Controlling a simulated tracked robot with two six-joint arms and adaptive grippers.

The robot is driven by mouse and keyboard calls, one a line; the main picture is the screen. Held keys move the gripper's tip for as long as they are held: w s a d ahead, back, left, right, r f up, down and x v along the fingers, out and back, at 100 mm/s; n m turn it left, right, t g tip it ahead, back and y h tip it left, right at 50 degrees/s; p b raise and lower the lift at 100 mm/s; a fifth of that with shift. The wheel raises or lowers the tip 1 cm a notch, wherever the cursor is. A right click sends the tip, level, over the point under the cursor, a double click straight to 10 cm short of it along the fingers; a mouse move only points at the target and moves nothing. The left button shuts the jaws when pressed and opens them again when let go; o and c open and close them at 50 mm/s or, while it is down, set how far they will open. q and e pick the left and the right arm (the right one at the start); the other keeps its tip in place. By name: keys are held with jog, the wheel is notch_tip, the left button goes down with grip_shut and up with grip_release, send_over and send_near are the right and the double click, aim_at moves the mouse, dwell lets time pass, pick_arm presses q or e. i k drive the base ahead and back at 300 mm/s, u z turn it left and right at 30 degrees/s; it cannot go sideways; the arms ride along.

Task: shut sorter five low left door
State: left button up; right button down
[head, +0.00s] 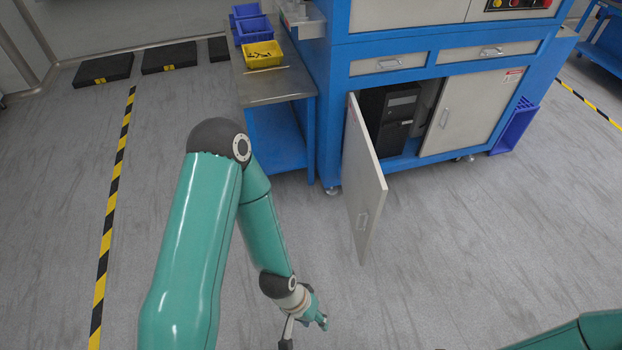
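The low left door (365,183) of the blue sorter (332,95) stands open, swung out toward me from its left edge. It is a pale panel with a handle (363,220) near its free edge. Behind it the compartment shows a black computer case (388,115). The low right door (470,110) is closed. My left gripper (287,343) is low at the bottom of the picture, left of the door and apart from it. Its fingers are partly cut off by the frame edge. Of my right arm only a green link shows at the lower right; its gripper is out of view.
A side table (275,88) with blue bins (253,28) and a yellow bin (262,54) adjoins the sorter's left side. A blue crate (514,128) leans at its right. Black-yellow tape (112,190) marks the floor at left. The floor before the door is clear.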

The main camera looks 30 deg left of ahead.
aim_at(364, 185)
jog(key=u, duration=0.45)
jog(key=i, duration=1.05)
